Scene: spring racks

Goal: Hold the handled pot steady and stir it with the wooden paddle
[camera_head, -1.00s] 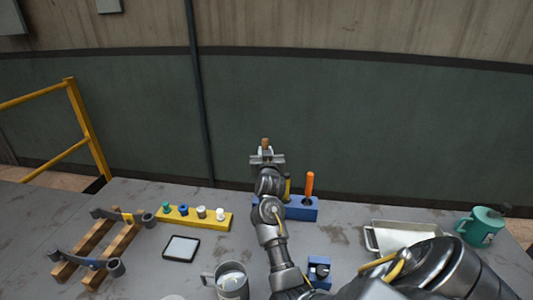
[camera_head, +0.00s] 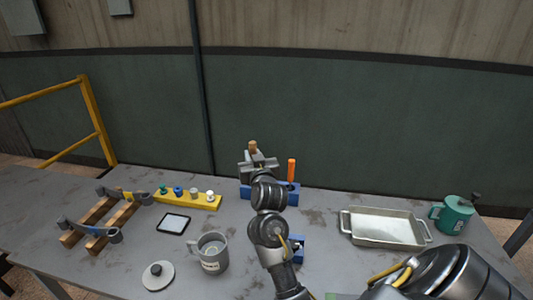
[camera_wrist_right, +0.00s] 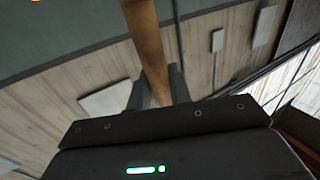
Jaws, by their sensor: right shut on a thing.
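The grey handled pot (camera_head: 213,257) stands upright on the table in the head view, its handle to the left and its top open. A round grey lid (camera_head: 158,275) with a dark knob lies on the table to its left. My right gripper (camera_head: 255,158) is raised over the blue holder, beyond the pot, and is shut on the wooden paddle (camera_head: 253,146). In the right wrist view the paddle's wooden shaft (camera_wrist_right: 147,40) runs up between the fingers (camera_wrist_right: 158,88). The paddle's lower part is hidden behind my arm. My left gripper is not in view.
A blue holder (camera_head: 291,197) with an orange-handled tool (camera_head: 291,171) stands at the back. A metal tray (camera_head: 385,228) and a teal pot (camera_head: 453,214) are at right. A yellow rack (camera_head: 190,200), a dark-framed panel (camera_head: 173,224) and wooden rails (camera_head: 98,224) are at left.

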